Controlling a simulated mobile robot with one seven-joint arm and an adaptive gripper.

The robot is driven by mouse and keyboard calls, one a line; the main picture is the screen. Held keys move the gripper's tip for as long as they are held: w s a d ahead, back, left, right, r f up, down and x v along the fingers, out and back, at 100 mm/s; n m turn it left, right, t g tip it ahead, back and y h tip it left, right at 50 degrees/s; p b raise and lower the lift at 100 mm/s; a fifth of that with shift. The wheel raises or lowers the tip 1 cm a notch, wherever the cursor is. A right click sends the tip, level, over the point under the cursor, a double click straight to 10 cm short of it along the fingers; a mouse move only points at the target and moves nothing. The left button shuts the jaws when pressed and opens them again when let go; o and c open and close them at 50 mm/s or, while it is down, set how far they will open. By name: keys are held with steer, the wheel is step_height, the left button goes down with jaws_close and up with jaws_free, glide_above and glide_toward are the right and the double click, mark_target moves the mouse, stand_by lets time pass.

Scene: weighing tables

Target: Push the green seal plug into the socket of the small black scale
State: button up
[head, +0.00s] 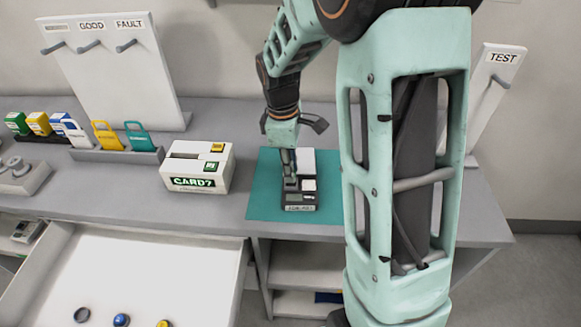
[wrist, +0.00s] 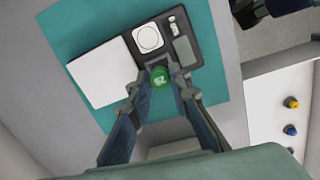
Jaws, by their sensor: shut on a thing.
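The green seal plug (wrist: 159,77) with pale letters on its top is between my fingertips. My gripper (wrist: 160,86) is shut on it and also shows in the head view (head: 290,182), pointing down over the scale. The small black scale (wrist: 197,58) lies on a teal mat, with a round white pan and a grey display; it also shows in the head view (head: 301,206). The plug appears at the scale's edge beside the pan and display. The socket is not visible, and I cannot tell whether the plug touches the scale. In the head view my gripper hides the plug.
A white flat block (wrist: 103,72) lies beside the scale on the teal mat (head: 267,190). An open white drawer (head: 150,280) holds several small round plugs. My arm covers the table's right part.

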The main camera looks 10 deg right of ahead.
steer(key=shift+f, duration=0.25)
stand_by(0.3)
steer(key=shift+f+b, duration=0.7)
steer(key=shift+f, duration=0.1)
steer(key=o, duration=0.8)
steer(key=shift+o, duration=0.2)
steer(key=shift+r, duration=0.15)
step_height(320, 180, up, 12)
steer(key=a, duration=0.1)
